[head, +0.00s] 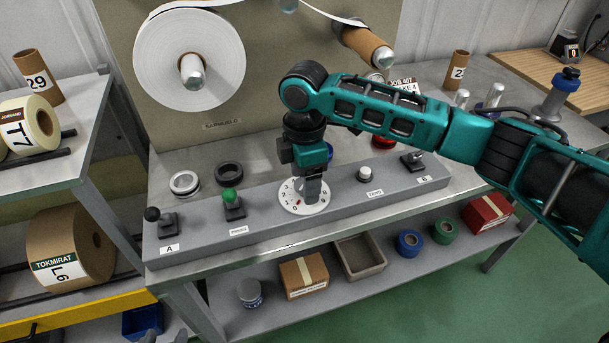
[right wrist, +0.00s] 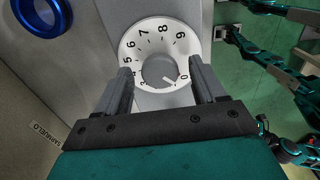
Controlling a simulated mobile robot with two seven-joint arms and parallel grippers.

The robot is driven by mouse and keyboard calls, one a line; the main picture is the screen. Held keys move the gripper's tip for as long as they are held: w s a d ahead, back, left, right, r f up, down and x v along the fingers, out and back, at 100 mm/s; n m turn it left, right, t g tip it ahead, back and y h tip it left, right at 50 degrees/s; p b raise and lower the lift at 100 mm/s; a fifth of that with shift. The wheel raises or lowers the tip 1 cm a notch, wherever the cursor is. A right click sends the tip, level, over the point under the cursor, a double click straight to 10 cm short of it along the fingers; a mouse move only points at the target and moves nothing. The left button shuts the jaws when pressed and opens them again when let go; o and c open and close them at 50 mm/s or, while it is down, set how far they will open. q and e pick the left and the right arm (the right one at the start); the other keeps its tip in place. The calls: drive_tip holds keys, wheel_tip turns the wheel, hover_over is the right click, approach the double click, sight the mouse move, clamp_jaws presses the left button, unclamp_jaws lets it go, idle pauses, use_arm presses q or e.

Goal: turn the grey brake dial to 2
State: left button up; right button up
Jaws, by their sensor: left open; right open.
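The brake dial is a white numbered disc (head: 294,207) with a grey knob, on the grey control panel. In the right wrist view the knob (right wrist: 157,70) sits between the fingers. A pale mark on its lower right side points close to the 0; 5 to 9 are readable, and the fingers hide part of the scale. My right gripper (head: 313,190) points down over the dial. In the right wrist view its fingers (right wrist: 160,88) stand apart on either side of the knob, with gaps showing. My left gripper (head: 166,335) shows only partly at the bottom edge, away from the panel, open.
The panel also carries a green-knobbed lever (head: 230,196), a black-knobbed lever (head: 153,214), a white button (head: 365,173) and another lever (head: 414,159). Two rings, one white (head: 184,182), lie behind it. A white roll (head: 160,60) hangs above. Boxes stand on the shelf below.

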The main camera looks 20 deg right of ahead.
drive_tip(key=shift+c, duration=0.2)
drive_tip(key=c, duration=1)
drive_tip(key=shift+m, duration=0.3)
drive_tip(key=m, duration=0.5)
drive_tip(key=shift+m, duration=0.3)
drive_tip(key=m, duration=0.5)
drive_tip(key=shift+r, duration=0.1)
drive_tip(key=shift+m, duration=0.4)
drive_tip(key=o, duration=1)
